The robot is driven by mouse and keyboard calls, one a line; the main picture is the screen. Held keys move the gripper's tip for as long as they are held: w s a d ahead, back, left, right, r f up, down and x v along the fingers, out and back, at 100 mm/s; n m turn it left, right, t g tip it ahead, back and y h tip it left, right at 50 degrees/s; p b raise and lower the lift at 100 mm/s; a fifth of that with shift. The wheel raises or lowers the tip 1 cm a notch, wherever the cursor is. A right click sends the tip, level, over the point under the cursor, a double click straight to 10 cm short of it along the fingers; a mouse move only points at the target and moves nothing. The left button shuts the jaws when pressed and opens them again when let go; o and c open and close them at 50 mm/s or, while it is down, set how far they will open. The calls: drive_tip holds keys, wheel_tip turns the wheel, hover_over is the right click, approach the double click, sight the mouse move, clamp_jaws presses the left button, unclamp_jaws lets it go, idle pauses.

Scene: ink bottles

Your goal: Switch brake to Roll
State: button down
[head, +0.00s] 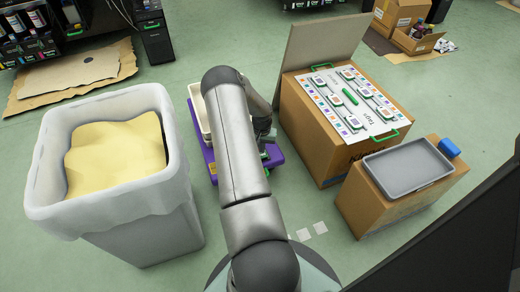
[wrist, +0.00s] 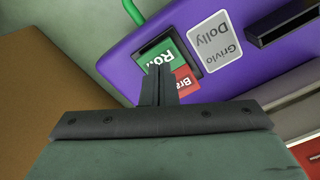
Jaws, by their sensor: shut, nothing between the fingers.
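The purple dolly (head: 212,168) stands on the floor behind my arm in the head view, which hides much of it. In the wrist view the dolly (wrist: 130,37) carries a brake switch with a green half (wrist: 177,50) lettered "Ro…" and a red half (wrist: 187,82) lettered "Bra…". My gripper (wrist: 160,70) is shut and empty, its fingertips over the switch near where green meets red. The fingers hide part of both words. I cannot tell whether they touch the switch or which half is pressed in. In the head view the fingertips are hidden.
A grey "Grivlo Dolly" label (wrist: 215,42) and a dark handle-like bar (wrist: 285,22) sit beside the switch. A lined white bin (head: 150,225) stands left. A carton with a labelled board (head: 365,128) and a smaller carton with a grey tray (head: 400,172) stand right.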

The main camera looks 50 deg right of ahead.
drive_tip(key=shift+r+p, duration=1.3)
drive_tip(key=shift+r, duration=1.4)
drive_tip(key=w+a+r+n+y+p, duration=0.15)
drive_tip(key=a+r+p, duration=0.55)
drive_tip(key=r, duration=0.7)
drive_tip(key=w+a+r+n+p, duration=0.25)
drive_tip(key=a+r+p, duration=0.25)
drive_tip(key=a+r, duration=0.65)
drive_tip(key=w+a+r+n+p, duration=0.15)
drive_tip(key=a+r+p, duration=0.5)
drive_tip(key=r, duration=0.85)
drive_tip(key=s+a+r+n+p, duration=0.2)
drive_tip(key=s+a+r+p, duration=0.25)
drive_tip(key=a+r, duration=0.4)
drive_tip(key=s+a+r+n+p, duration=0.1)
drive_tip(key=s+a+r+p, duration=0.35)
drive_tip(key=r, duration=0.65)
drive_tip(key=s+a+r+n+h+p, duration=0.1)
drive_tip(key=s+a+r+n+p, duration=0.3)
drive_tip(key=s+a+r+p, duration=0.4)
wheel_tip(320, 180, up, 2)
drive_tip(key=shift+s+a+r, duration=0.1)
drive_tip(key=shift+s+a, duration=0.05)
drive_tip(key=shift+s, duration=1.05)
